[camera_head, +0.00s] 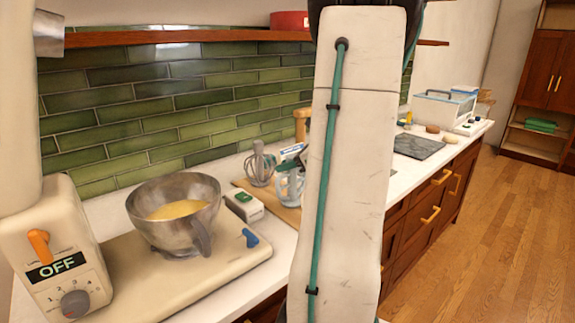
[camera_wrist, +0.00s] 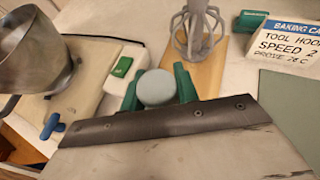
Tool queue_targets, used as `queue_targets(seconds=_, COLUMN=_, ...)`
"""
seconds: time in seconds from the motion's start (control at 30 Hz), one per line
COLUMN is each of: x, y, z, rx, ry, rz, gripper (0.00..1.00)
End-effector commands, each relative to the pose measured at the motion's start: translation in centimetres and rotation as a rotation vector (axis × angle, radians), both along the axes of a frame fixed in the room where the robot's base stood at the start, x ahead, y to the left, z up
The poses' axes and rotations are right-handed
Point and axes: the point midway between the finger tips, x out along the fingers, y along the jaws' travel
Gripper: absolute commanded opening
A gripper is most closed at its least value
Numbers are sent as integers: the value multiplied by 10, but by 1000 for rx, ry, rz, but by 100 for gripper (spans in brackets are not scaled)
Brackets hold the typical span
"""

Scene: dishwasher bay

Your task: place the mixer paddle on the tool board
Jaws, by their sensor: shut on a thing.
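The mixer paddle (camera_head: 289,186) is grey and partly hidden by my arm in the head view. It seems to be at or over the wooden tool board (camera_head: 287,215); I cannot tell whether it touches. In the wrist view my gripper (camera_wrist: 157,88) is shut with its green fingers on either side of the round grey top of the paddle (camera_wrist: 156,87). The paddle's lower part is hidden there. The tan tool board (camera_wrist: 207,78) shows just beyond the fingers. A grey wire whisk (camera_head: 260,166) stands on the board; it also shows in the wrist view (camera_wrist: 196,32).
A metal bowl (camera_head: 172,212) with yellow contents sits on the mixer base (camera_head: 125,270), whose panel reads OFF. A white box with a green button (camera_head: 244,204) stands between bowl and board. A baking card (camera_wrist: 290,45) stands beyond. My arm hides the middle counter.

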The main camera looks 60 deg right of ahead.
Motion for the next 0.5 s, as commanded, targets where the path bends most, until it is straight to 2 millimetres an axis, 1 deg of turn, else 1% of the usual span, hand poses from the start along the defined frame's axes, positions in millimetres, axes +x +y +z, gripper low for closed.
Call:
queue_targets(seconds=0.17, x=0, y=0, z=-3, rx=1, ry=0, rz=0, gripper=0)
queue_targets(seconds=0.2, x=0, y=0, z=-3, rx=1, ry=0, rz=0, gripper=39)
queue_targets(seconds=0.23, x=0, y=0, z=-3, rx=1, ry=0, rz=0, gripper=47)
queue_targets(seconds=0.27, x=0, y=0, z=-3, rx=1, ry=0, rz=0, gripper=52)
queue_targets(seconds=0.5, x=0, y=0, z=-2, rx=1, ry=0, rz=0, gripper=52)
